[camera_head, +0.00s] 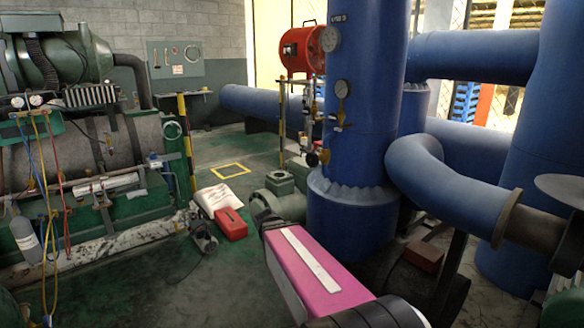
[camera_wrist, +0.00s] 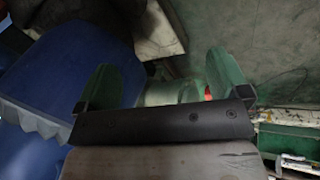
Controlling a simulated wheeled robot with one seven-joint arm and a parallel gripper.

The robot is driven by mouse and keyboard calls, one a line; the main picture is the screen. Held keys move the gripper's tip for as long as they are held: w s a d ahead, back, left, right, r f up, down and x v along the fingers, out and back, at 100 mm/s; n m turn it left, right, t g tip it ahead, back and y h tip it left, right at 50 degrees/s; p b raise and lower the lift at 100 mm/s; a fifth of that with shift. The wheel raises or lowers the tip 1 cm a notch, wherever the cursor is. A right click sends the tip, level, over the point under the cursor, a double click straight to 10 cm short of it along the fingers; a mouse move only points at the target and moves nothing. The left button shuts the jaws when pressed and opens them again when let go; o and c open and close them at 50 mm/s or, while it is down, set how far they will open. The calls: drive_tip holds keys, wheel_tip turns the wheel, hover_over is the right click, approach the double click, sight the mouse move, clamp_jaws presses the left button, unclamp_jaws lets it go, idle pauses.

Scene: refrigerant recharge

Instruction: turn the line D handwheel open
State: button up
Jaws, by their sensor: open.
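I cannot clearly make out a handwheel marked D in either view. A large blue vertical pipe (camera_head: 350,130) carries gauges and small brass valve fittings (camera_head: 318,157) on its left side. My gripper (camera_wrist: 166,75) shows in the wrist view with its two greenish fingers spread and a dark palm bar below them. A blurred pale green part (camera_wrist: 180,92) with a small red spot shows beyond the gap; I cannot tell whether the fingers touch it. In the head view, my pink arm link reaches toward a grey-green flanged fitting (camera_head: 280,183); the fingers cannot be made out there.
A red reel (camera_head: 300,48) stands behind the blue pipe's left side. A red box (camera_head: 230,223) and a white sack (camera_head: 214,198) lie on the floor. Green machinery (camera_head: 90,150) fills the left. Blue pipes (camera_head: 440,178) crowd the right. Floor at centre left is open.

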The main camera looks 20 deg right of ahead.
drive_tip(key=w+d+r+t+h, duration=0.3)
drive_tip(key=w+d+r+h, duration=0.4)
drive_tip(key=w+r, duration=0.4)
drive_tip(key=m+t+h, duration=0.2)
drive_tip(key=h, duration=0.4)
approach(310, 161)
drive_tip(key=shift+x, duration=4.1)
drive_tip(key=shift+r, duration=0.1)
drive_tip(key=c, duration=0.9)
drive_tip(key=n, duration=0.5)
drive_tip(key=n, duration=0.4)
drive_tip(key=shift+n, duration=0.3)
